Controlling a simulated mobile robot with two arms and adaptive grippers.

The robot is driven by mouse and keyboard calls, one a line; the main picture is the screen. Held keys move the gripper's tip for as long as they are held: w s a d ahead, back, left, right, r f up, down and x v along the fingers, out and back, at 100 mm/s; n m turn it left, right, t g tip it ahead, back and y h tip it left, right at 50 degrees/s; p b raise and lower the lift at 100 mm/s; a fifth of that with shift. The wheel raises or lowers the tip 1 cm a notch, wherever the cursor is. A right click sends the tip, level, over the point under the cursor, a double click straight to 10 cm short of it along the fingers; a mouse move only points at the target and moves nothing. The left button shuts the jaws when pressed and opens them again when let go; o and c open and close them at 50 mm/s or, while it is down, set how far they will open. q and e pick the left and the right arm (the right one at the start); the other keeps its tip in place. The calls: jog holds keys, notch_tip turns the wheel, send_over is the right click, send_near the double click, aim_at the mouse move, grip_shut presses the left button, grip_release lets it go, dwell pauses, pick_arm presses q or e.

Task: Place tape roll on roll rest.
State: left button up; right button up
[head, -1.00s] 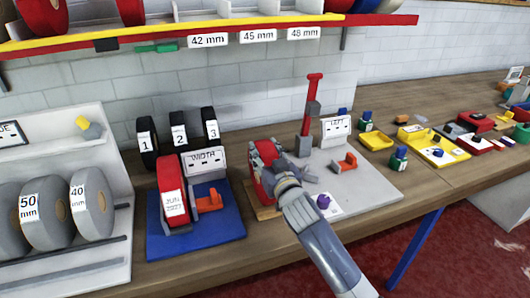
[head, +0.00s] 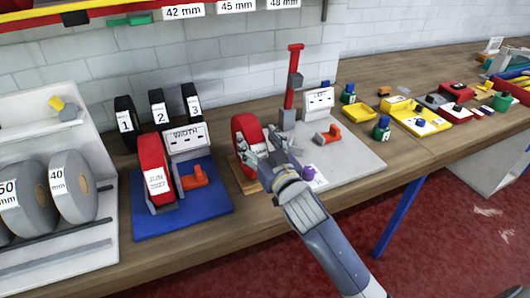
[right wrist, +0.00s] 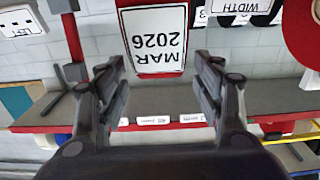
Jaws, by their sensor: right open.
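A red tape roll (head: 246,136) stands upright on the light wooden roll rest (head: 250,186) on the workbench. In the right wrist view the label of a red roll (right wrist: 157,40) reads "MAR 2026", upside down, just past the fingertips. My right gripper (head: 262,158) is at the front right of the roll and covers part of its lower side. In the right wrist view its fingers (right wrist: 160,85) are spread apart with nothing between them. My left gripper is not in view.
A second red roll (head: 153,160) labelled "JUN 2027" stands at the blue base (head: 190,222). Grey rolls (head: 73,187) stand in a white rack at left. A grey board (head: 360,160) at right holds a red post (head: 293,75), an orange part and a purple part.

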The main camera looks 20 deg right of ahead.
jog(key=s, duration=0.4)
jog(key=shift+s+d, duration=0.1)
jog(key=shift+s, duration=0.1)
jog(key=shift+s, duration=0.1)
dwell(0.3)
